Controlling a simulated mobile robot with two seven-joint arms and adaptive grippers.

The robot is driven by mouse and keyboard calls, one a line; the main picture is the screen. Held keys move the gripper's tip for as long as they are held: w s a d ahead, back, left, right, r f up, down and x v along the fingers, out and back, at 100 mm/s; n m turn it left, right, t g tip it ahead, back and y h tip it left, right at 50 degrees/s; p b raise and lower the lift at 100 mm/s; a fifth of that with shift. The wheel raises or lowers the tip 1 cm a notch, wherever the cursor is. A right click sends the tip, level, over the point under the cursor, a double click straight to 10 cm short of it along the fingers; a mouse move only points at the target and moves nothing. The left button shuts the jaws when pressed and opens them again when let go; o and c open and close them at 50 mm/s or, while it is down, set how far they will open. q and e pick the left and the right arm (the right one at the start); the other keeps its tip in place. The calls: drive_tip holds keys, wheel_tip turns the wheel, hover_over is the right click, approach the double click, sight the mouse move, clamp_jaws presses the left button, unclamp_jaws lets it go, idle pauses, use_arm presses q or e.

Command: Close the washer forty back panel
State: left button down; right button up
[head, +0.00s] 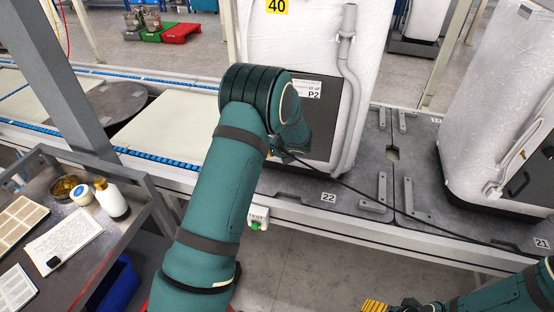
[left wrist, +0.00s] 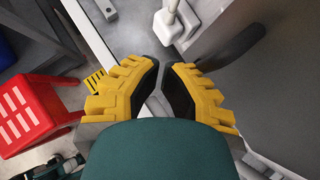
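The washer (head: 315,32), marked 40, stands on the line at the top centre of the head view. Its dark back panel (head: 335,110), labelled P2, is low on the near face. My left arm covers the panel's left side, so I cannot tell how far it stands from its frame. In the left wrist view a large dark grey surface (left wrist: 285,85), likely the panel, fills the right side. My left gripper (left wrist: 161,66) has its yellow fingertips close together with nothing between them, beside that surface. My right gripper (head: 376,306) is low at the bottom edge, mostly cut off.
A second wrapped washer (head: 500,100) stands at the right. A grey pipe (head: 347,85) runs down beside the panel. A cart (head: 115,240) with bottles and trays is at the lower left. A red stool-like object (left wrist: 30,115) stands on the floor in the wrist view.

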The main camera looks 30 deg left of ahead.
use_arm(q)
drive_tip(key=shift+w+a+r+m+t+h, duration=0.15)
drive_tip(key=shift+w+a+m+t, duration=0.25)
drive_tip(key=shift+w, duration=0.25)
drive_tip(key=shift+w+a+m+t+h, duration=0.2)
drive_tip(key=shift+w+a+m, duration=0.1)
drive_tip(key=shift+w+a, duration=0.3)
drive_tip(key=shift+w+d, duration=0.1)
drive_tip(key=shift+d, duration=0.05)
drive_tip(key=v, duration=1.2)
drive_tip(key=s+d+f+n+g+h, duration=0.4)
drive_tip(key=s+d+f+n+h, duration=0.35)
drive_tip(key=s+d+f, duration=0.6)
drive_tip(key=s+d+f+n+h, duration=0.1)
drive_tip(key=s+d+f+n, duration=0.2)
drive_tip(key=n, duration=0.6)
drive_tip(key=s+d+f+n+h, duration=0.2)
drive_tip(key=s+d+f+n, duration=0.1)
drive_tip(key=s+d+n, duration=0.4)
drive_tip(key=shift+s+f+n+h, duration=0.3)
drive_tip(key=shift+s+f+n, duration=0.1)
drive_tip(key=shift+s+n, duration=1.3)
